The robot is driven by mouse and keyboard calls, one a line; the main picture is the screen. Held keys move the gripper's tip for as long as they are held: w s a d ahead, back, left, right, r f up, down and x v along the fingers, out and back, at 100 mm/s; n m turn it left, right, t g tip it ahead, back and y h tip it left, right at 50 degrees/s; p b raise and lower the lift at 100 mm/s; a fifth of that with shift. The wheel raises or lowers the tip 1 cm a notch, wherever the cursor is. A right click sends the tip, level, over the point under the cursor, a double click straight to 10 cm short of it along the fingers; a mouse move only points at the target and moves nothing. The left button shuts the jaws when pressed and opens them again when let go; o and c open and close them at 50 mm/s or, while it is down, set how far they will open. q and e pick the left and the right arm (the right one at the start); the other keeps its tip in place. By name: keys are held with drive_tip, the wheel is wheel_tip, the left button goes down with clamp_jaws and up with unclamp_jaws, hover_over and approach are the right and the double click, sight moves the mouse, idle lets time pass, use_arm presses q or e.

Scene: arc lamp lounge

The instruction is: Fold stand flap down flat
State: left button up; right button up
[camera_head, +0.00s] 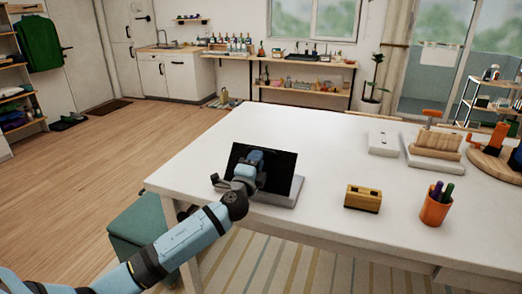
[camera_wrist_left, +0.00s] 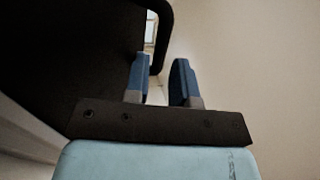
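The stand on the white table has a dark, upright, tilted flap (camera_head: 284,172) rising from a thin grey base (camera_head: 275,198). My left gripper (camera_head: 246,168) is in front of the flap's left half and hides part of it. In the left wrist view, my left gripper's two blue fingers (camera_wrist_left: 160,80) stand apart with a narrow gap. A large dark surface, likely the flap (camera_wrist_left: 70,50), fills the left side, and its rounded black edge comes down near the gap. I cannot tell whether the fingers touch it. My right gripper is not in view.
On the white table (camera_head: 300,130) stand a yellow block (camera_head: 362,198), an orange pen cup (camera_head: 436,207), a white box (camera_head: 382,143) and a wooden holder (camera_head: 437,143). A round wooden board (camera_head: 485,160) is at the right. A green stool (camera_head: 140,228) is at lower left.

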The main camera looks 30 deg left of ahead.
use_arm(q)
drive_tip(key=x, duration=0.4)
drive_tip(key=shift+w, duration=0.1)
drive_tip(key=shift+c, duration=0.5)
clamp_jaws()
drive_tip(key=shift+r, duration=0.1)
